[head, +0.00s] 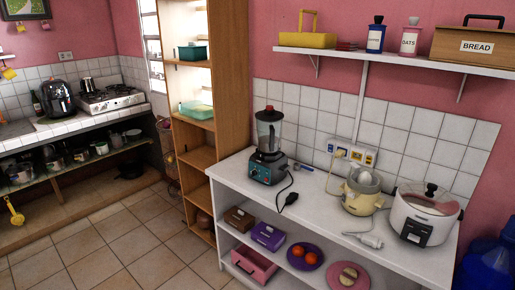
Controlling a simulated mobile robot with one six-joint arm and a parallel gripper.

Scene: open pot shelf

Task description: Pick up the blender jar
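The blender jar (269,130) is clear with a dark lid. It stands upright on its dark blender base (268,168), at the left end of the white counter (328,205). The base has a control panel on its front, and a black cord and plug lie on the counter to its right. My gripper is not in this view, so I cannot see where it is relative to the jar.
A cream juicer (359,197) and a white rice cooker (420,220) stand further right on the counter. A wooden shelf unit (190,145) rises just left. A wall shelf (400,59) hangs above. Open tiled floor (115,245) lies at left.

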